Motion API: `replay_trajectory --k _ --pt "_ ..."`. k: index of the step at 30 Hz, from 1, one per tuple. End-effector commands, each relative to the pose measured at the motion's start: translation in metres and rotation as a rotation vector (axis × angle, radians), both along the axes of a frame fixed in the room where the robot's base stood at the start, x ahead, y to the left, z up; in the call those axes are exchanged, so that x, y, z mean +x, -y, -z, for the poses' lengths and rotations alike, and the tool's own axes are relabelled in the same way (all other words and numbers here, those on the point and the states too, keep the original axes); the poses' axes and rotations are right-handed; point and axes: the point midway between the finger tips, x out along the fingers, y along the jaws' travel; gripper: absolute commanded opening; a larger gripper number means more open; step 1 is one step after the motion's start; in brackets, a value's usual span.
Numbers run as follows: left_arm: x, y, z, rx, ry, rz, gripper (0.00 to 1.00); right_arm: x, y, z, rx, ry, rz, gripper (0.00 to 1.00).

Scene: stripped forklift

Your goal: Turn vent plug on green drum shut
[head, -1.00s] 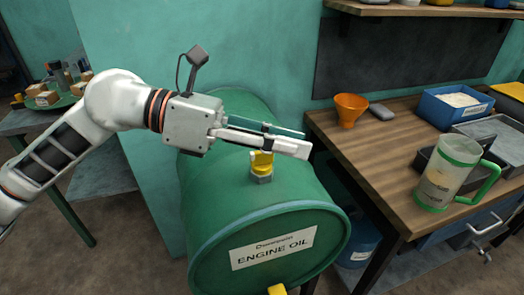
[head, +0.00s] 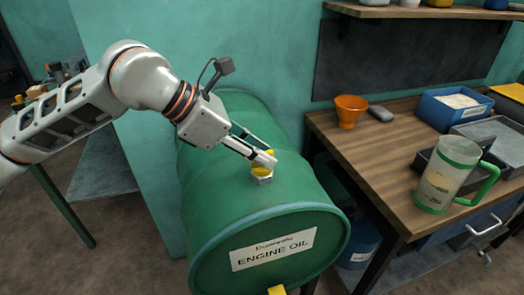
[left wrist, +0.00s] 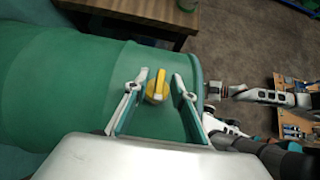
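The green drum (head: 250,200) lies on its side with an "ENGINE OIL" label on its end. The yellow vent plug (head: 263,168) stands on top of the drum on a grey metal fitting. It also shows in the left wrist view (left wrist: 157,86). My left gripper (head: 266,155) reaches down to the plug from the upper left. In the left wrist view its two fingers (left wrist: 159,84) are spread, one on each side of the plug, with gaps between. In the head view a finger hides part of the plug.
A wooden workbench (head: 385,150) stands to the right with an orange funnel (head: 350,110), a blue bin (head: 455,106) and a clear jug with a green handle (head: 447,175). A yellow tap (head: 277,290) sticks out low on the drum's end. A teal wall stands behind.

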Motion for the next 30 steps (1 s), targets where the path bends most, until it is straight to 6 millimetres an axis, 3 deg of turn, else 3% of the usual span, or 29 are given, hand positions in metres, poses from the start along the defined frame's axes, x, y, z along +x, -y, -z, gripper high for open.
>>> replay_trajectory --k 11,15,30 --pt "0.0017 0.0059 0.0062 -0.001 0.000 0.000 0.25 -0.0003 0.0003 -0.0002 0.000 -0.001 0.000 0.27" --pt "0.0017 0.0058 0.0060 -0.001 0.000 0.000 0.00 -0.0002 0.0003 -0.0003 0.000 -0.001 0.000 0.27" --pt "0.0023 0.0055 0.0064 -0.001 -0.001 0.071 0.00 0.0001 0.0003 0.0007 0.000 0.001 0.000 0.27"
